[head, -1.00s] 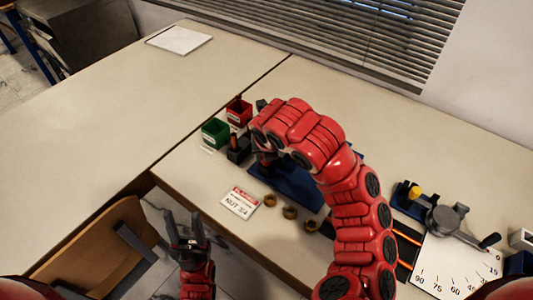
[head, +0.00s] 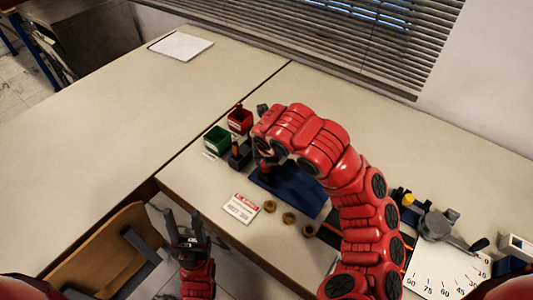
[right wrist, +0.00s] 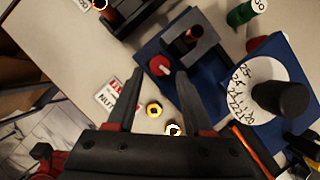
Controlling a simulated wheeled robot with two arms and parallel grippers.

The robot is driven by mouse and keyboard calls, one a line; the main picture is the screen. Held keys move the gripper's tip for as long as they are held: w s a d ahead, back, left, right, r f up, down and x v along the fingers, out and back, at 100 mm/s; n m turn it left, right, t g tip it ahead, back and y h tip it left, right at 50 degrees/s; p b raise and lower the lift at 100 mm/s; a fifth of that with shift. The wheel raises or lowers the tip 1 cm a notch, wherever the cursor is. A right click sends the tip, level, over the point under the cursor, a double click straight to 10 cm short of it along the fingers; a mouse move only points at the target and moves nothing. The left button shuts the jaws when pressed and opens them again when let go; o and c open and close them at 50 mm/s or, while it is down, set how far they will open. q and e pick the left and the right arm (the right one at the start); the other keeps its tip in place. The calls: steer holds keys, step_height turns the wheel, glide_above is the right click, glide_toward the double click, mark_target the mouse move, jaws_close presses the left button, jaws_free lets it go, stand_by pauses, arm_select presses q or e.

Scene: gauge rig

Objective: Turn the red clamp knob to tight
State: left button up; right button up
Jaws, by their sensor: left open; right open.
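A red knob (right wrist: 160,66) with a pale mark shows in the right wrist view, on the near side of a dark grey clamp block (right wrist: 207,38) standing on a blue base (right wrist: 178,92). My right gripper (right wrist: 160,73) is open, and its two fingertips appear on either side of the knob in the picture. I cannot tell whether they touch it. In the head view my right arm hides the knob and most of the clamp; part of the blue base (head: 290,192) shows. My left gripper (head: 183,215) is open and empty beyond the table's front edge, near a wooden chair.
Brass nuts (head: 288,218) and a sign card (head: 241,208) lie in front of the base. Green (head: 217,140) and red bins (head: 240,120) stand to its left. A white dial with a black knob (right wrist: 280,97) is close by. The left table is mostly clear.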

steer(key=p+v, duration=1.1)
steer(key=v, duration=0.2)
steer(key=shift+r, duration=0.1)
